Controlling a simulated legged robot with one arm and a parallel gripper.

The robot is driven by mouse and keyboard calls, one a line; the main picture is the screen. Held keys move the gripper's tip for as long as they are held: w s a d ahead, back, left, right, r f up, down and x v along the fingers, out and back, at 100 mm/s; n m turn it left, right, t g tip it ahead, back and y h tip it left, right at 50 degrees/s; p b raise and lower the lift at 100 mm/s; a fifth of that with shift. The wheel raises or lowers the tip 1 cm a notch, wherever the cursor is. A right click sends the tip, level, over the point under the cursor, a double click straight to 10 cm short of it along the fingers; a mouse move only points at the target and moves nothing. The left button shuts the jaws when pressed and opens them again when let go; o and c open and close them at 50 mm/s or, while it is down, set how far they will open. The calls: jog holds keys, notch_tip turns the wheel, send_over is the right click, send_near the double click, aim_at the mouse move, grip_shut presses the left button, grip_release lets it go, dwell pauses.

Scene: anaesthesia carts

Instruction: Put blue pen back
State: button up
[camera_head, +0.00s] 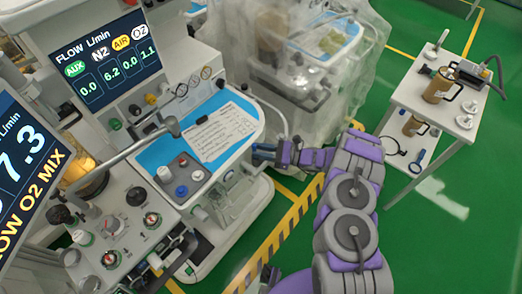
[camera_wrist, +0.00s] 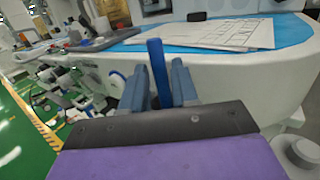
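The blue pen (camera_wrist: 158,72) stands upright between the two fingers of my gripper (camera_wrist: 160,88) in the wrist view. Its upper end rises above the fingertips; its lower part is hidden by the gripper body. The fingers look closed on it from both sides. In the head view my gripper (camera_head: 276,153) is at the right side of the near anaesthesia cart, just off the edge of its blue worktop (camera_head: 158,156). The pen is too small to make out clearly there.
A paper sheet (camera_head: 218,131) lies on the worktop, with knobs (camera_head: 181,190) to its left. A plastic-covered machine (camera_head: 300,60) stands behind. A white trolley (camera_head: 408,95) with metal jugs stands right. Green floor is open between.

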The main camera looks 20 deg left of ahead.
jog(key=shift+o, duration=1)
jog(key=shift+d+r, duration=0.15)
jog(key=shift+d, duration=0.45)
jog(key=shift+d, duration=0.1)
jog(key=w+d+f+p, duration=0.1)
jog(key=d, duration=1)
jog(key=shift+w+p, duration=0.35)
jog(key=shift+f, duration=0.1)
